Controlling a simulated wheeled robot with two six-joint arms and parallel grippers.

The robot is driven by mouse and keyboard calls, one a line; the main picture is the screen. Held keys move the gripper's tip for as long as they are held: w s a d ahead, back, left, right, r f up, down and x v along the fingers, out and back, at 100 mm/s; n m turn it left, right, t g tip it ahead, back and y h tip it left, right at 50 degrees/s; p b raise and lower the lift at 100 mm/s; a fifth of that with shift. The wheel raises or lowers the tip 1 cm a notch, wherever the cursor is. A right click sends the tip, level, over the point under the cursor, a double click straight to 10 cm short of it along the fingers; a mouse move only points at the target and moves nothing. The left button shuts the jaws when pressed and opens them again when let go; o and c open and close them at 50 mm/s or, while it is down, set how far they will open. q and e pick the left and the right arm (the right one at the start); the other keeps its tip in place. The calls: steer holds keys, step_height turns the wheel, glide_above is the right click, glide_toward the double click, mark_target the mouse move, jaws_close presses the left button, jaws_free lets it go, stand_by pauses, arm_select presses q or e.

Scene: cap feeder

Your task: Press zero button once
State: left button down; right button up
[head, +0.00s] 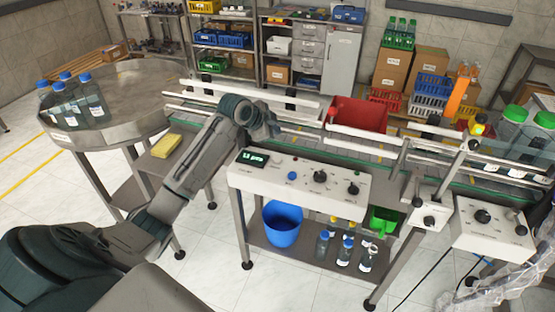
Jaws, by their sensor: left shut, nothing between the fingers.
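The white control panel (300,187) stands in front of the conveyor. It carries a green-lit display (252,158) at its left end, a blue button (291,175) and two black knobs, one in the middle (320,176) and one to the right (352,189). The labels are too small to read, so I cannot tell which control is marked zero. My left gripper (268,130) is shut and empty, above and behind the panel's top edge near the display. It looks apart from the blue button. My right gripper is not in view.
A round metal table (130,85) with blue-capped bottles stands at left, a yellow sponge (166,146) nearby. A blue bucket (283,223) and bottles are on the lower shelf. A second control box (490,227) is at right.

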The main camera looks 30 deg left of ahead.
arm_select(q)
steer(key=b, duration=0.6)
glide_above(275, 160)
step_height(275, 160, down, 7)
steer(key=shift+r, duration=0.1)
steer(key=shift+f, duration=0.9)
stand_by(0.8)
steer(key=shift+f, duration=0.1)
steer(key=shift+f, duration=0.3)
